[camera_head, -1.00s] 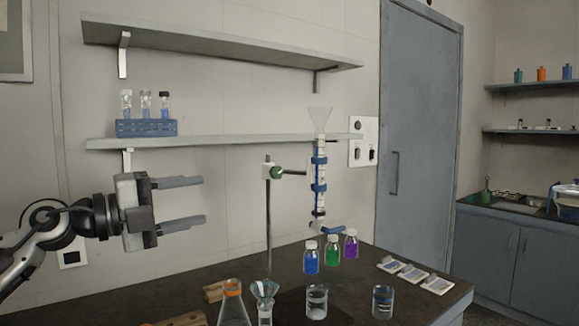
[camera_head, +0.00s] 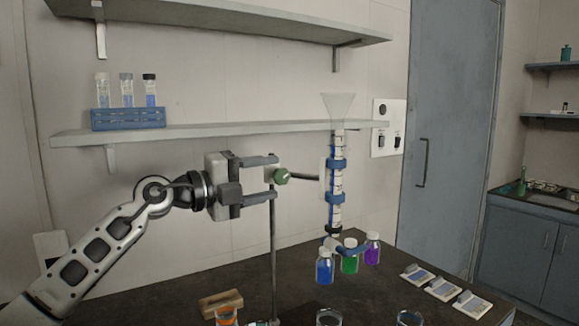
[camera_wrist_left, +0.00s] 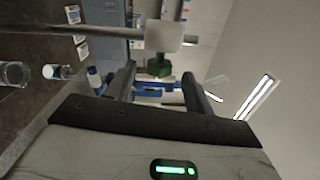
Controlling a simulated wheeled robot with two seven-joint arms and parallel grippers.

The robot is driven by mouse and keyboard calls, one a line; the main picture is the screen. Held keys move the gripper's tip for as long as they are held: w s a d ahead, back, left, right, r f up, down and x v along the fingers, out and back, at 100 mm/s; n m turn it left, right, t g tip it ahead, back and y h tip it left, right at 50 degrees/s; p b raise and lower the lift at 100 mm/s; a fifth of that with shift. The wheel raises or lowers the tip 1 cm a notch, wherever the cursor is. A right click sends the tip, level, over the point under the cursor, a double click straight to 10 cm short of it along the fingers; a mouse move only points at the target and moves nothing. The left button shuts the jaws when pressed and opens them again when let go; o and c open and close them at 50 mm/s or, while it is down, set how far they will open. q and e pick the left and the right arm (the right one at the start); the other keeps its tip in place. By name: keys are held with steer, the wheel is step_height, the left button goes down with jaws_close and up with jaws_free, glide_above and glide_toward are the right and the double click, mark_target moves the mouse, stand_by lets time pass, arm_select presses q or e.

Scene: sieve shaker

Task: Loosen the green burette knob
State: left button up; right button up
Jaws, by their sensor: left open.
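The green burette knob (camera_head: 281,176) sits on the clamp at the top of the metal stand rod (camera_head: 274,240). My left gripper (camera_head: 276,176) is open, with its two fingers above and below the level of the knob and their tips close to it. In the left wrist view the green knob (camera_wrist_left: 159,66) shows between the fingertips, below a white clamp block (camera_wrist_left: 164,36). I cannot tell whether a finger touches it. The burette (camera_head: 336,190), with blue clamps and a funnel on top, stands to the right of the knob. My right gripper is not in view.
Blue, green and purple bottles (camera_head: 349,262) are below the burette. Glassware stands along the front of the dark table (camera_head: 290,290). A shelf (camera_head: 215,132) with a blue vial rack (camera_head: 128,118) runs behind and above the gripper.

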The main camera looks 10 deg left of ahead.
mark_target(289, 174)
arm_select(q)
steer(key=x, duration=0.4)
steer(key=shift+w+d+p, duration=0.2)
steer(key=shift+p, duration=0.2)
steer(key=shift+w+d, duration=0.4)
steer(key=shift+w, duration=0.05)
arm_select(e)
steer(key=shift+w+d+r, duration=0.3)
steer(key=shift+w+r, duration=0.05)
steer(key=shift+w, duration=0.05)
arm_select(q)
steer(key=c, duration=1)
steer(key=shift+o, duration=0.2)
steer(key=shift+f+b, duration=0.25)
steer(key=shift+b, duration=0.25)
steer(key=shift+t+h+b, duration=0.4)
steer(key=shift+b, duration=0.05)
steer(key=shift+r, duration=0.3)
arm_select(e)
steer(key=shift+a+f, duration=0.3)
